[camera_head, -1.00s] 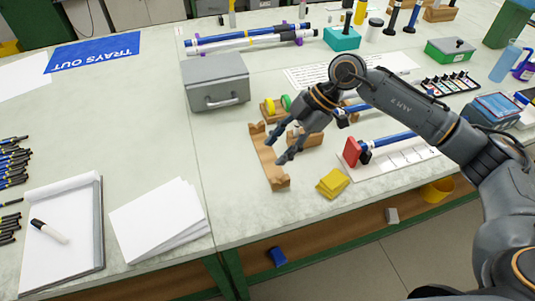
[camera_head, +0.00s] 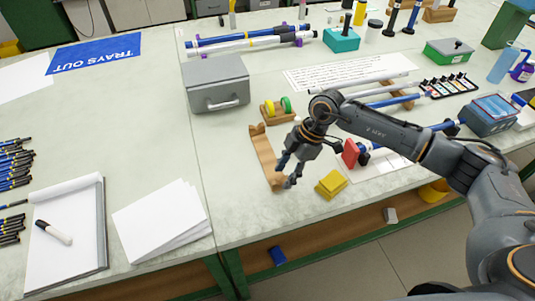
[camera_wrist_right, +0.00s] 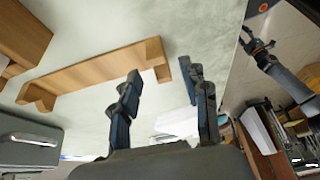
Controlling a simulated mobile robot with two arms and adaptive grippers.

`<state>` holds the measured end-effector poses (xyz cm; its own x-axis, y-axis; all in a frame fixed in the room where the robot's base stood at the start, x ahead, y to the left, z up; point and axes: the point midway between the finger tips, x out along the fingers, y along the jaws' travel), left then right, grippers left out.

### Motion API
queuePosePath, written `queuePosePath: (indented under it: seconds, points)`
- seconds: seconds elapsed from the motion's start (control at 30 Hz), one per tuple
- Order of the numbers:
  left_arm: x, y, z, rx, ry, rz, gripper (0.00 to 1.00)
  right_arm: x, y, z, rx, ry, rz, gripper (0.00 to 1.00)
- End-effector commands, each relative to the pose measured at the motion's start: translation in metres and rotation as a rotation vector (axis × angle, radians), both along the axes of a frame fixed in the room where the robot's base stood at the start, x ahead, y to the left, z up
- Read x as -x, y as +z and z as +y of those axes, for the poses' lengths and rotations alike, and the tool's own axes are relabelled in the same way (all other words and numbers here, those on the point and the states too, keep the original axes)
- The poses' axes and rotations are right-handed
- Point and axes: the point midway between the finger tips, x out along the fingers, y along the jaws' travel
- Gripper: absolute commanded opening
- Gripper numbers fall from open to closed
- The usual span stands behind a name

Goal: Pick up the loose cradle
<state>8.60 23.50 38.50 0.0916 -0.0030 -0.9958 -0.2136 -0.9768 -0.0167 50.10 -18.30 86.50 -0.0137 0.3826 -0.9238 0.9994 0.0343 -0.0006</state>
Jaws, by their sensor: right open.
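The loose cradle (camera_head: 262,152) is a long, light wooden piece with raised notched ends, lying on the bench in front of the grey metal box. In the right wrist view the cradle (camera_wrist_right: 95,74) runs across the upper left, with its near end block showing between my fingertips. My right gripper (camera_head: 284,174) is open and empty over the cradle's near end; its fingers also show in the right wrist view (camera_wrist_right: 158,72). I cannot tell whether they touch the wood. A dark arm with a gripper (camera_wrist_right: 257,46), seemingly my left, shows small at the upper right there; its jaws are unclear.
A yellow pad (camera_head: 331,183) lies just right of my right gripper. A red block (camera_head: 350,153) stands beyond it. A wooden holder with green and yellow rings (camera_head: 277,110) and the grey box (camera_head: 216,83) stand behind the cradle. Paper sheets (camera_head: 162,220) lie left; bench between is clear.

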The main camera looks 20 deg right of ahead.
Motion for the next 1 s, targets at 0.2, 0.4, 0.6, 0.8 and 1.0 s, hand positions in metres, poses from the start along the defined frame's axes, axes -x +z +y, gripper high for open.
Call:
queuePosePath:
  seconds: [0.2, 0.4, 0.6, 0.8, 1.0]
  points:
    - [0.000, 0.007, -0.001, 0.001, 0.000, 0.000, 0.48, 0.001, -0.024, 0.011, 0.000, 0.000, 0.001, 0.45]
    - [0.000, 0.006, -0.001, 0.001, 0.000, 0.000, 0.48, 0.001, -0.027, 0.012, 0.001, 0.001, 0.000, 0.45]
    - [0.000, 0.006, -0.001, 0.001, 0.000, 0.000, 0.48, 0.001, -0.027, 0.012, 0.000, 0.000, 0.000, 0.19]
    - [0.000, 0.006, -0.001, 0.001, 0.000, 0.000, 0.48, 0.001, -0.026, 0.012, 0.000, 0.001, -0.001, 0.00]
    - [0.000, 0.006, -0.001, 0.001, 0.000, 0.000, 0.48, 0.001, -0.026, 0.012, 0.000, 0.001, -0.001, 0.00]
